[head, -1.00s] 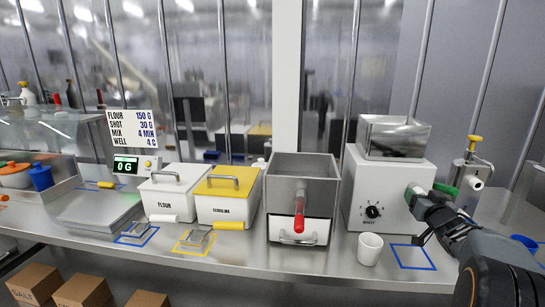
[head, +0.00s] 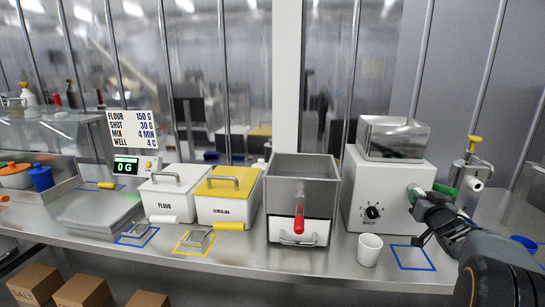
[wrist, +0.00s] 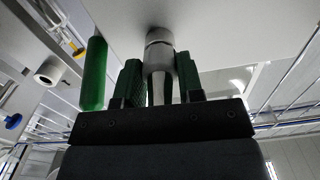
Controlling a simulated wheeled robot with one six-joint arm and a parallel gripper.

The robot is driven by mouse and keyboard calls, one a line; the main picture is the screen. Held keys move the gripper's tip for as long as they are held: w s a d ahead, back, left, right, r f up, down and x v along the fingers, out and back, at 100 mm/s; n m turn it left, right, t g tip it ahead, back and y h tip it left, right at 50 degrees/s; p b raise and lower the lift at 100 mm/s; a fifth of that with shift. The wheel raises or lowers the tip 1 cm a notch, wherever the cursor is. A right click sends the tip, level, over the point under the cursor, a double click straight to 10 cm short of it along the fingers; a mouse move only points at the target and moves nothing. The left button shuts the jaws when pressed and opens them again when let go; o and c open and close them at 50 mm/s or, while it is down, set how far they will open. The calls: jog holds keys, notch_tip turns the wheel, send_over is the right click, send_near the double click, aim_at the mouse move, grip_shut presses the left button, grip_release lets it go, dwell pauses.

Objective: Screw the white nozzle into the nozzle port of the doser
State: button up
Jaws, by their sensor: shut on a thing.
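The doser (head: 364,188) is the white box with a dial on its front and a steel hopper on top. My gripper (head: 421,198) is at its right side, with its green fingers shut on the white nozzle (head: 412,188). In the wrist view my gripper (wrist: 158,82) has a finger on each side of the nozzle (wrist: 159,62), which looks grey in shade. The nozzle points straight at the doser's white wall (wrist: 225,25), its far end at a round collar there. The port itself is hidden, and how deep the thread sits cannot be told.
A green handle (wrist: 95,73) sticks out beside the nozzle, close to my fingers. A steel dispenser with a yellow knob (head: 474,139) stands behind my gripper. A white cup (head: 369,249) and an empty blue square (head: 413,258) lie in front of the doser.

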jog(key=shift+r+m+p, duration=0.3)
jog(key=shift+m+p, duration=0.1)
jog(key=shift+p, duration=0.45)
jog(key=shift+c, duration=0.2)
jog(key=shift+r+m+p, duration=0.15)
jog(key=shift+m+p, duration=0.55)
jog(key=shift+p, duration=0.35)
jog(key=m+p, duration=0.4)
jog(key=p, duration=0.1)
jog(key=m+p, duration=0.2)
jog(key=m, duration=0.1)
jog(key=shift+p, duration=0.3)
jog(key=shift+f+m+p, duration=0.45)
jog(key=shift+m+p, duration=0.05)
jog(key=shift+m, duration=0.6)
jog(key=shift+r, duration=0.1)
